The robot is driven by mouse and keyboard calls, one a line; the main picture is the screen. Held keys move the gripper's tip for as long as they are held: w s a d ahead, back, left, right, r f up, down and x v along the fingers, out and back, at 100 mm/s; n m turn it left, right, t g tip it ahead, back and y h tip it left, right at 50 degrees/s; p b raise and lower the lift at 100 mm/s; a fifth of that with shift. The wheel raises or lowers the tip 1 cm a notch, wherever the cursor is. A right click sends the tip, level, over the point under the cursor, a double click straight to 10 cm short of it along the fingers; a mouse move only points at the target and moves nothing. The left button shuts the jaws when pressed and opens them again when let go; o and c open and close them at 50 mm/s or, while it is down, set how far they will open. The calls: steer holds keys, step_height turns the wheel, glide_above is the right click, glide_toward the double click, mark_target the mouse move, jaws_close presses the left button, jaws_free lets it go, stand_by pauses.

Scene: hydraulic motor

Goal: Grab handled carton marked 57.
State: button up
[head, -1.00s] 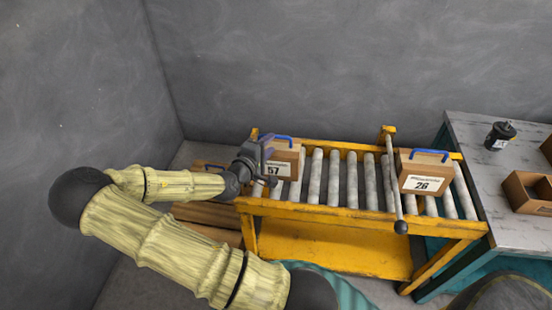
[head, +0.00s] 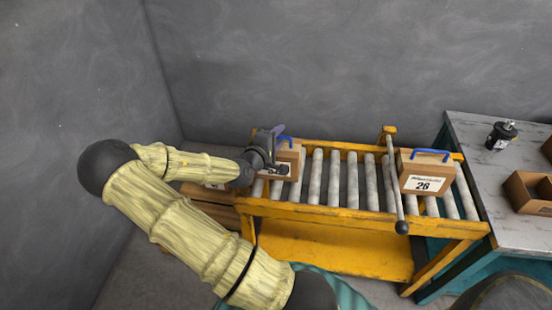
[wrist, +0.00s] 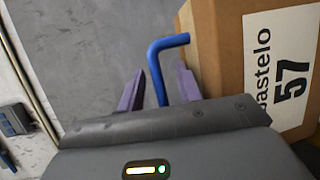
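The carton marked 57 (wrist: 225,50) is brown with a white label and fills the right of the wrist view. Its blue handle (wrist: 156,70) reaches between the two purple fingers of my gripper (wrist: 160,88). The fingers are apart, with gaps on both sides of the handle. In the head view the carton (head: 290,155) stands at the left end of the roller conveyor (head: 340,213), partly hidden behind my gripper (head: 272,150). Its blue handle (head: 286,139) shows above it, and its number is covered there.
A second handled carton marked 26 (head: 423,172) stands at the conveyor's right, beyond a bar (head: 395,180) across the rollers. The middle rollers are clear. A grey table (head: 490,185) at the right holds a dark motor-like part (head: 501,135) and an open wooden box (head: 530,192).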

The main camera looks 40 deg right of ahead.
steer(key=shift+c, duration=0.2)
jaws_close()
stand_by(1.1)
steer(key=shift+r, duration=0.15)
